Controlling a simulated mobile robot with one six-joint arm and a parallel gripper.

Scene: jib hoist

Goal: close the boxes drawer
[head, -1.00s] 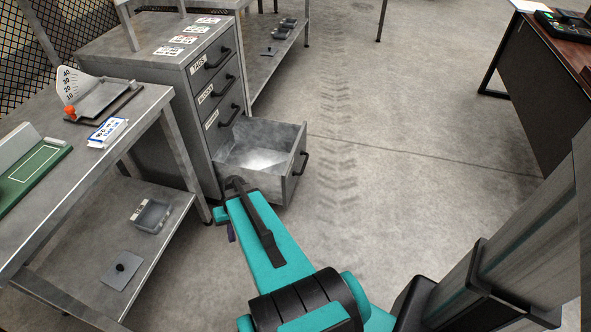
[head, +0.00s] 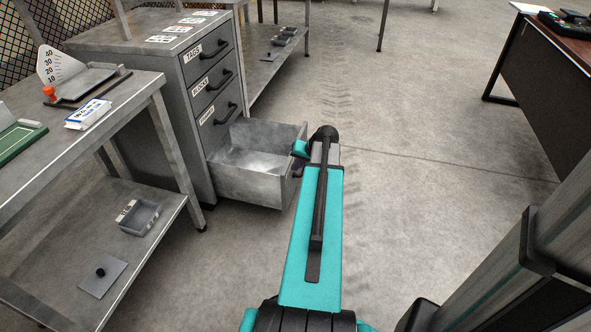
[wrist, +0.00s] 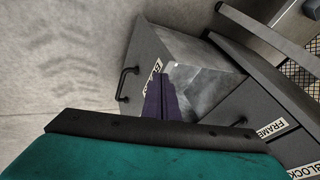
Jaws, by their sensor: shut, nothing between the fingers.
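The boxes drawer (head: 245,187) is the bottom drawer of the grey cabinet (head: 176,88). It is pulled well out and looks empty. In the wrist view its front (wrist: 136,88) shows a partly hidden label and a black bar handle (wrist: 126,84). My gripper (head: 298,168) is at the drawer's front end in the head view, mostly hidden by my arm. In the wrist view my purple fingers (wrist: 161,97) are shut and empty, overlapping the drawer's front edge beside the label. I cannot tell whether they touch it.
The tags, blocks and frames drawers above are shut. A workbench (head: 150,85) with a lower shelf stands left of the cabinet. A dark desk (head: 545,90) stands at the right. The floor (head: 410,150) between is clear.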

